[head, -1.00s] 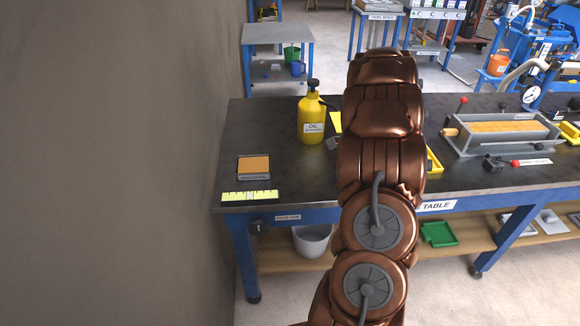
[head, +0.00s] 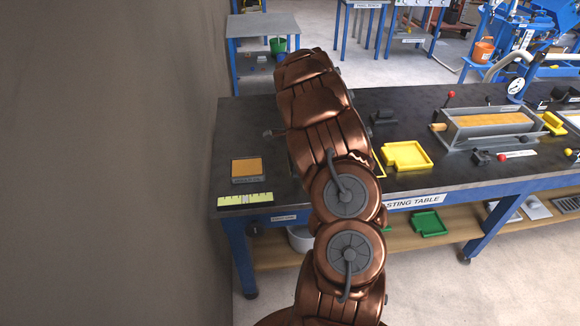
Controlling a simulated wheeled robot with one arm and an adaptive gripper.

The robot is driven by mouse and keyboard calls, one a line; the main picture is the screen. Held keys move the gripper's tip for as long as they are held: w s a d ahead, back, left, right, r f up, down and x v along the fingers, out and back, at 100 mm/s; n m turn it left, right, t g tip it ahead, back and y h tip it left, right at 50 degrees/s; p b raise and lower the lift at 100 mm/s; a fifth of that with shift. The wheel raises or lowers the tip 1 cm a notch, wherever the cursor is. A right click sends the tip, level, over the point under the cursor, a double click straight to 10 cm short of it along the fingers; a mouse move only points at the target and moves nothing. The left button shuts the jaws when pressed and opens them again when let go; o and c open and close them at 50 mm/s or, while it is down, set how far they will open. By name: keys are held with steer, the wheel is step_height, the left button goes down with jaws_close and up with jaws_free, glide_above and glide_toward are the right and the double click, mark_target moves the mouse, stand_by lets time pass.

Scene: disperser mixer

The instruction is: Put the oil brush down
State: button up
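My brown arm reaches out over the dark testing table (head: 215,150) and hides most of what lies behind it. A small greyish piece (head: 272,133) sticks out from the left side of my arm; I cannot tell whether it is part of my gripper or a thing in it. The rest of my gripper is hidden behind the arm. I cannot make out the oil brush. The yellow oil bottle is hidden behind the arm. A yellow tray (head: 405,155) lies on the table just right of my arm, with another yellow edge (head: 377,165) partly covered beside it.
An orange block on a grey base (head: 249,169) and a yellow scale strip (head: 245,199) lie at the table's left front. A grey trough with an orange bed (head: 490,122) stands at the right. A dark grey block (head: 383,116) sits behind the yellow tray. A wall closes the left side.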

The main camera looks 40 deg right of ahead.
steer(key=shift+w+a, duration=0.3)
steer(key=shift+w, duration=0.25)
steer(key=shift+f+p, duration=1)
steer(key=shift+f, duration=0.8)
steer(key=shift+f, duration=0.15)
steer(key=o, duration=1.2)
